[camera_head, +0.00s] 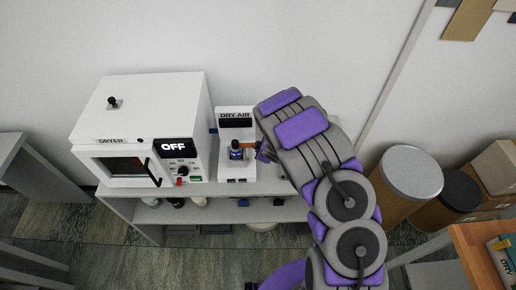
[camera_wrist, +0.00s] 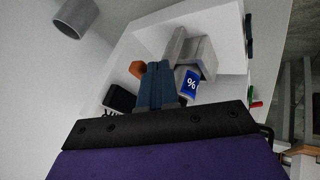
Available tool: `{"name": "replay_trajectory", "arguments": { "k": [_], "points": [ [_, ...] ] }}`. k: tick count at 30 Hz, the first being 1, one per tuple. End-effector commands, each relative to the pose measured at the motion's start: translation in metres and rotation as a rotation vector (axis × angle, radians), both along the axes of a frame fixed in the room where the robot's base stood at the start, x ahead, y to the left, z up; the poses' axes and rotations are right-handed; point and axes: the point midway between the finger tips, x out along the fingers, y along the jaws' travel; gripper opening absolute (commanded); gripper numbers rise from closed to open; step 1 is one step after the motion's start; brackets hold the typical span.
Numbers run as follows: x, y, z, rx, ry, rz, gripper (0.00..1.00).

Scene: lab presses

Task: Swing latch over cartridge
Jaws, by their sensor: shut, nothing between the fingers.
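The white dry air station (camera_head: 236,124) stands on the shelf, right of the dryer. My arm hides the station's right side in the head view.
The white dryer (camera_head: 150,125) with an OFF display stands left of the station. The shelf (camera_head: 222,188) holds several items on its lower level. Drums (camera_head: 410,175) and boxes stand at the right.

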Motion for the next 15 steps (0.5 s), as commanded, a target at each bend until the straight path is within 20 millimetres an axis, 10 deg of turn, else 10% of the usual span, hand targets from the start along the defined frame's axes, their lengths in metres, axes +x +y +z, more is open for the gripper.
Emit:
{"name": "replay_trajectory", "arguments": {
  "k": [15],
  "points": [
    [0.0069,-0.0077,-0.0024,0.001,0.004,-0.007,0.00]
  ]
}}
